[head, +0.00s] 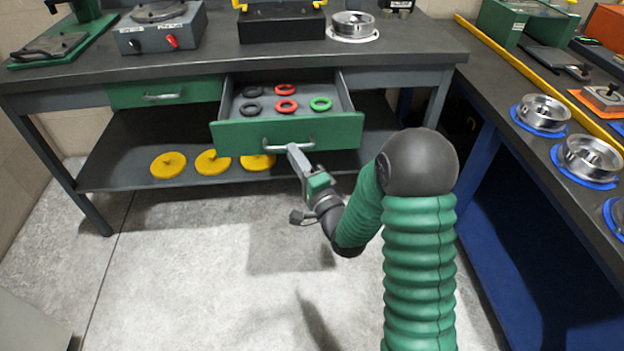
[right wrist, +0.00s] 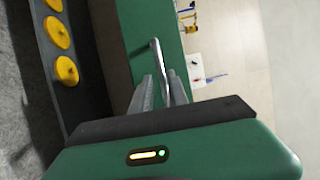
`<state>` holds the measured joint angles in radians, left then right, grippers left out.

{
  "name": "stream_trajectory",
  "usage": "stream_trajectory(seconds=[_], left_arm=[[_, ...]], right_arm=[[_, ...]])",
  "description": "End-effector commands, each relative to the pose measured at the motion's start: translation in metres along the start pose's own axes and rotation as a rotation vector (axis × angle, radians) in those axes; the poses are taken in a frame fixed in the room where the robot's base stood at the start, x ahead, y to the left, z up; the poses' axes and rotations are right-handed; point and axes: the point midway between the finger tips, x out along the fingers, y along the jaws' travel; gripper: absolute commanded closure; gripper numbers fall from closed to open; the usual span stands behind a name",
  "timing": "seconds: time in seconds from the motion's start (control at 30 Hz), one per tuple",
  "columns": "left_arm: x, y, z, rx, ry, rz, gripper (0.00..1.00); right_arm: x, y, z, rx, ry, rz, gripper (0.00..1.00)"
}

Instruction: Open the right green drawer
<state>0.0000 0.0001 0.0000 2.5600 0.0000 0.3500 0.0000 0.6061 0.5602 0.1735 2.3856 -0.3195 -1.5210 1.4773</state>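The right green drawer (head: 290,135) is pulled out from under the bench, and its inside shows in the head view. Its silver handle (head: 275,145) is on the front panel; it also shows in the right wrist view (right wrist: 157,55). My right gripper (head: 293,150) is at the right part of this handle. In the right wrist view its two fingers (right wrist: 163,83) lie close on either side of the handle bar and appear shut on it. The left green drawer (head: 165,92) is closed. My left gripper is not in view.
The open drawer holds black, red and green rings (head: 286,106). Yellow discs (head: 168,165) lie on the lower shelf (head: 120,155). Devices stand on the bench top (head: 215,55). A blue-legged side bench (head: 500,140) stands at the right. The floor (head: 190,260) before the drawer is clear.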

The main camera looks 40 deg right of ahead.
Motion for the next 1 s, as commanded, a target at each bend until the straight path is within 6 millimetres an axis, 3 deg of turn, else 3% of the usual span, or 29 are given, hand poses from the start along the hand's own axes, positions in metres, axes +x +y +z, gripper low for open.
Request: stream_trajectory(seconds=[0.17,0.2,0.4,0.53,0.73,1.0], left_arm=[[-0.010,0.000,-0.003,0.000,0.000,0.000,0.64],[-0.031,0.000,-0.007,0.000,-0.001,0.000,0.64],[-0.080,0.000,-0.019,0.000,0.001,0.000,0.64],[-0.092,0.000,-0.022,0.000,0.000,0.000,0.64],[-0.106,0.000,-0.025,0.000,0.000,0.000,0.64],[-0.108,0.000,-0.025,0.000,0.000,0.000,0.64]], right_arm=[[-0.053,-0.001,0.000,0.003,0.002,0.007,0.80],[-0.053,-0.009,-0.001,0.004,0.000,0.010,0.80],[-0.077,-0.010,0.000,0.005,0.000,0.012,0.80],[-0.111,-0.003,-0.003,0.009,0.010,0.015,0.80],[-0.128,0.002,-0.002,0.005,0.002,0.017,0.80],[-0.133,0.001,0.001,-0.001,0.000,0.001,0.80]])
